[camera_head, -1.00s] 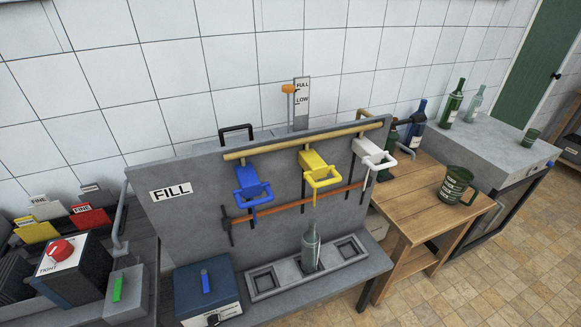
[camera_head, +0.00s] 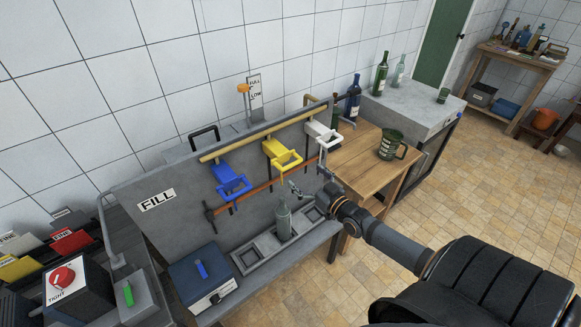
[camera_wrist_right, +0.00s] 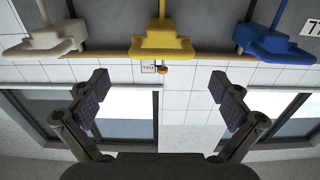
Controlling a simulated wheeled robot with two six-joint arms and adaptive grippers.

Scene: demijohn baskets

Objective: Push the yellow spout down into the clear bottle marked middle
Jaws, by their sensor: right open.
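The yellow spout (camera_head: 282,155) hangs on the upper rail of the grey panel, between a blue and a white one. It also shows at the top centre of the right wrist view (camera_wrist_right: 162,40). The clear bottle (camera_head: 284,222) stands upright in the trough below the yellow spout, with a gap between them; its marking is unreadable. My right gripper (camera_head: 297,190) is near the bottle's neck, below the yellow spout. In the right wrist view its fingers (camera_wrist_right: 160,88) are wide apart with nothing between them. My left gripper is out of view.
A blue spout (camera_head: 231,183) and a white spout (camera_head: 322,135) flank the yellow one. An orange-brown bar (camera_head: 262,187) crosses the panel below them. A blue box (camera_head: 203,275) stands left of the trough (camera_head: 249,259). A green mug (camera_head: 391,145) stands on the wooden table at right.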

